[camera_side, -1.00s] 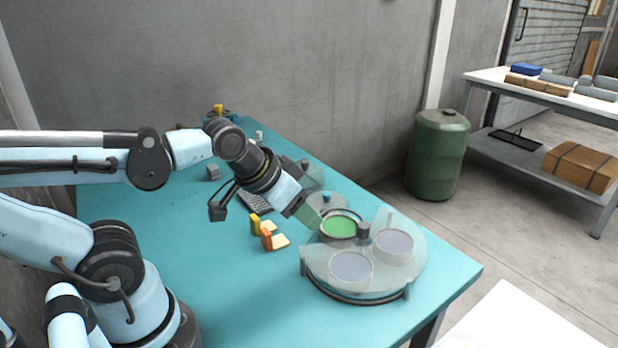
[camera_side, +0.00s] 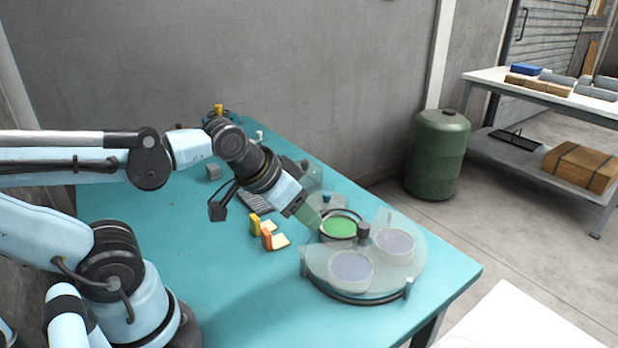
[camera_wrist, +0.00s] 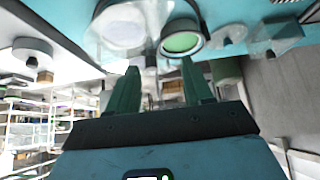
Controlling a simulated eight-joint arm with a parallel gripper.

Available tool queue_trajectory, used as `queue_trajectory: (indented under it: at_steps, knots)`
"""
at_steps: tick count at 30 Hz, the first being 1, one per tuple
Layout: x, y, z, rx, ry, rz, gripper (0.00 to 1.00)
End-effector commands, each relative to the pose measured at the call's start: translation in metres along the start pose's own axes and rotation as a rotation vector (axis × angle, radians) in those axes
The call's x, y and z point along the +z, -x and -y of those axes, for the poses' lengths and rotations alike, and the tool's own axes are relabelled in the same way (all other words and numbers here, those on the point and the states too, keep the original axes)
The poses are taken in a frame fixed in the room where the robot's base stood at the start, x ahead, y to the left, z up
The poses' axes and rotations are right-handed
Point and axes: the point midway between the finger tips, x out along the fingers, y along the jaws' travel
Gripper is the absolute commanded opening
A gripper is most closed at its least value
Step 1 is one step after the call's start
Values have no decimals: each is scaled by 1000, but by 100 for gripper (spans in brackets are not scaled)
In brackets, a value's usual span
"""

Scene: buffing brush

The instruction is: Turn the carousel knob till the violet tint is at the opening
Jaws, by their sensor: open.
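The carousel (camera_side: 318,262) stands on the teal table under a clear, milky cover. The green tint (camera_side: 340,227) shows bright and uncovered in the opening; it also shows in the wrist view (camera_wrist: 181,42). Two pale, greyish-violet discs lie under the cover, one at the front (camera_side: 351,268) and one at the right (camera_side: 395,242); through the cover I cannot tell their true tints. A short dark knob (camera_side: 363,233) stands up at the middle of the carousel. My gripper (camera_side: 309,216) is open and empty, tilted down, left of the green disc and apart from the knob.
Orange and yellow blocks (camera_side: 267,239) with cream pads lie left of the carousel. A dark keypad-like grid (camera_side: 255,203) and a round base with a blue knob (camera_side: 326,198) stand behind. The front middle of the table is clear.

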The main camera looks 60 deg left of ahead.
Motion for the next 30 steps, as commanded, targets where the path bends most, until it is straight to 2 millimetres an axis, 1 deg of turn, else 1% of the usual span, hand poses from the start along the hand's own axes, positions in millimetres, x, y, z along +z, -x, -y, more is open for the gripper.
queue_trajectory:
  at_steps: [4, 7, 14, 18, 24, 27, 30]
  knots:
    - [-4, 1, -2, -2, -53, 17, 55]
    - [-16, 3, -6, -5, -192, 63, 55]
    - [-55, 2, -22, 6, -737, 249, 55]
    - [-78, -3, -35, 37, -1075, 372, 55]
    - [-106, -16, -58, 112, -1520, 546, 55]
    - [-115, -23, -69, 154, -1687, 617, 55]
    - [-120, -27, -76, 188, -1800, 669, 55]
